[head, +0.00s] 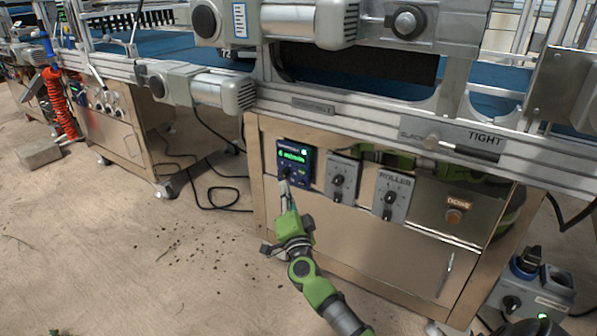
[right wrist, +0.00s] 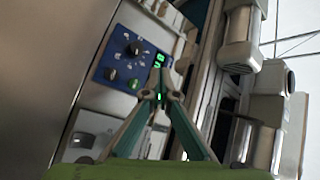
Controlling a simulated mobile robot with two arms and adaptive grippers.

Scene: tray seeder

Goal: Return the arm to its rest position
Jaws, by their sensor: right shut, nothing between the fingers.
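My right arm comes up from the bottom of the head view. Its green and grey right gripper (head: 284,184) is in front of the blue control panel (head: 304,156), over its lower part. The fingers are closed together and empty. In the right wrist view the two fingers of the right gripper (right wrist: 163,97) meet at their tips, just below the lit green display of the blue control panel (right wrist: 119,60). I cannot tell whether the tips touch the panel. My left gripper is not in view.
Right of the panel are a grey knob box (head: 342,179), the ROLLER box (head: 391,196) and a steel DOSE box (head: 438,205). The conveyor's metal rail (head: 350,118) and motors overhang them. A cable (head: 215,192) lies on the floor. The floor at left front is mostly clear.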

